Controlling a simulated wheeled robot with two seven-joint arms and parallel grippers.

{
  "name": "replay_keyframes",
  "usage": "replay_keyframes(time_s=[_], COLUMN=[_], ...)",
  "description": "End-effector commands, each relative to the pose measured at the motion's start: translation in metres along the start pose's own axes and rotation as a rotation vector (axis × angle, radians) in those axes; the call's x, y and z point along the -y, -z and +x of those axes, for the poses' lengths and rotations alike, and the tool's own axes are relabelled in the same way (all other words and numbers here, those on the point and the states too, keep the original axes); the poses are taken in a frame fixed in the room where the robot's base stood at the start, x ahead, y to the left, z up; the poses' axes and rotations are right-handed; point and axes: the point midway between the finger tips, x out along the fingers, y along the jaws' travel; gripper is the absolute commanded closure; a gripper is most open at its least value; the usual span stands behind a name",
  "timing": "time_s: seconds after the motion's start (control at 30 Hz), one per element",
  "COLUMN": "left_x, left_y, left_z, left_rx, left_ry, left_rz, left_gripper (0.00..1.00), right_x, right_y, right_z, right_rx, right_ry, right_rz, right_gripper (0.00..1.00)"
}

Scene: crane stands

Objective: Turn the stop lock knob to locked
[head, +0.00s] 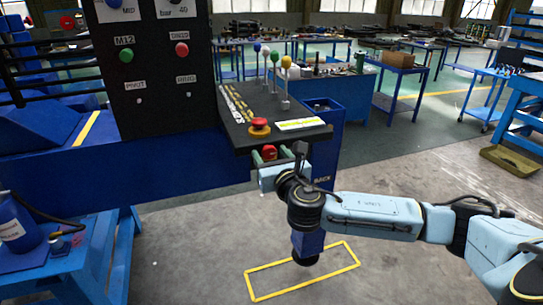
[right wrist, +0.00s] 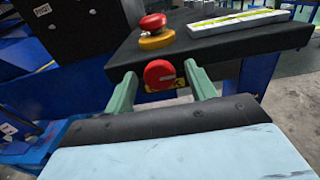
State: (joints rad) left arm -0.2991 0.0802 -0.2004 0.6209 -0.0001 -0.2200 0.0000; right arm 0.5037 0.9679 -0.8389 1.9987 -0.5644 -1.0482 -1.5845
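The stop lock knob appears to be the red round knob (head: 269,152) on the front edge under the black control desk (head: 240,135). In the right wrist view the red knob (right wrist: 159,74) sits between the two green fingers of my right gripper (right wrist: 162,88). The fingers are open, with a visible gap on both sides of the knob. In the head view my right gripper (head: 268,157) is at the desk's front edge. The knob's pointer and marking are mostly hidden; a bit of yellow label shows below it. My left gripper is not in view.
A red mushroom button on a yellow base (head: 259,128) stands on the desk just above the knob. Levers with coloured balls (head: 287,75) rise behind it. A black panel (head: 160,60) stands at left. A yellow floor outline (head: 302,271) lies below my arm.

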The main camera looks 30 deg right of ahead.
Motion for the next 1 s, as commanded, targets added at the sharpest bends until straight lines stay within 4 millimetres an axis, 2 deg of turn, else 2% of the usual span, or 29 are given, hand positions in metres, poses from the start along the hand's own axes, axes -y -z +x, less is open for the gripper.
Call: replay_keyframes(time_s=[0.03,0.33,0.67,1.0], left_x=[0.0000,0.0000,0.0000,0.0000], left_y=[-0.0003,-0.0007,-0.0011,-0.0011], left_z=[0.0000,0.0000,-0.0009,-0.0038], left_rx=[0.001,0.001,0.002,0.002], left_ry=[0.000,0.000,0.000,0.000], left_rz=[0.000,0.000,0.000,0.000], left_gripper=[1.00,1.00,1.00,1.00], right_x=[0.0000,0.0001,0.0000,-0.0001], right_y=[0.0001,0.0001,0.0004,0.0006], right_z=[-0.0001,-0.0003,-0.0004,-0.0005], right_rx=[0.000,0.000,-0.001,-0.002], right_ry=[0.000,0.000,0.001,0.001], right_rz=[0.000,0.000,0.051,0.293], right_gripper=[0.49,0.88,0.89,0.89])
